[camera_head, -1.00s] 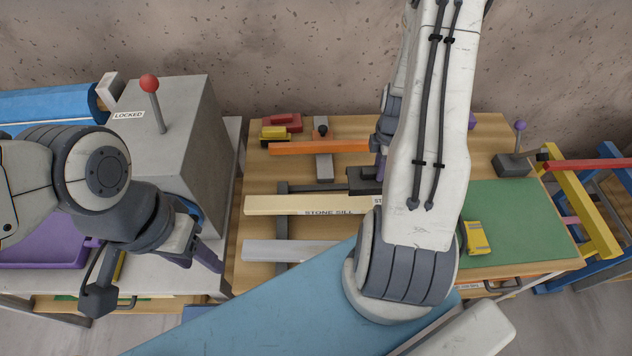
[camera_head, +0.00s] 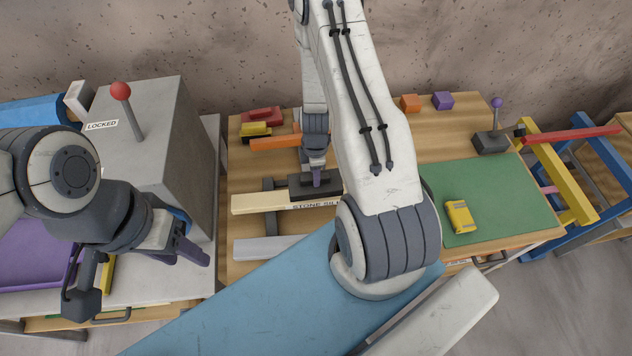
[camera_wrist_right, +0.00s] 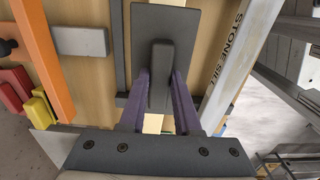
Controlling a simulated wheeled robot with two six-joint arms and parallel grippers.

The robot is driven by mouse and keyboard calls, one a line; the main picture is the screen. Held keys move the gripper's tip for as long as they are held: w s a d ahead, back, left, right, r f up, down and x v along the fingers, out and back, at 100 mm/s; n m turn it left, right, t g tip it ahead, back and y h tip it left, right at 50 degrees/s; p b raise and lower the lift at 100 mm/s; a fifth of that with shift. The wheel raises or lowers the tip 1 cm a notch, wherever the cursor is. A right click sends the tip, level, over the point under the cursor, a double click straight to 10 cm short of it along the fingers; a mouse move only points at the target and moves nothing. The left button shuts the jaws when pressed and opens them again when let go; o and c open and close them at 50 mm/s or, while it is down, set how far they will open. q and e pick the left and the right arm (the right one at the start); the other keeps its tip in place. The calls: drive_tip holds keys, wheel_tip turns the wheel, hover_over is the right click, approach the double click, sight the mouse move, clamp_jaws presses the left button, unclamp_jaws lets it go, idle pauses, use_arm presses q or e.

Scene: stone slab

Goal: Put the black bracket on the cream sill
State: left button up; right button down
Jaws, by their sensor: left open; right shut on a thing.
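The black bracket (camera_head: 298,187) is a dark plate with a raised grip, seen close in the right wrist view (camera_wrist_right: 165,32). My right gripper (camera_head: 317,178) is shut on this grip, with its purple fingers on both sides in the wrist view (camera_wrist_right: 160,92). The cream sill (camera_head: 258,203) is a long bar marked STONE SILL on the wooden table. The bracket overlaps the sill's back edge in the head view; I cannot tell whether they touch. My right arm hides the sill's right end. My left gripper (camera_head: 188,248) is open and empty at the left.
A grey bar (camera_head: 262,247) lies in front of the sill, and an orange bar (camera_head: 275,143) behind it. A green mat (camera_head: 490,195) carries a yellow block (camera_head: 459,216). A grey box (camera_head: 160,150) with a red-knobbed lever stands left. Orange and purple blocks sit at the back.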

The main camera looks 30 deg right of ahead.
drive_tip(key=shift+f+b, duration=1.45)
drive_tip(key=shift+f, duration=0.35)
drive_tip(key=shift+f+b, duration=0.6)
drive_tip(key=c, duration=0.6)
unclamp_jaws()
drive_tip(key=shift+r, duration=0.15)
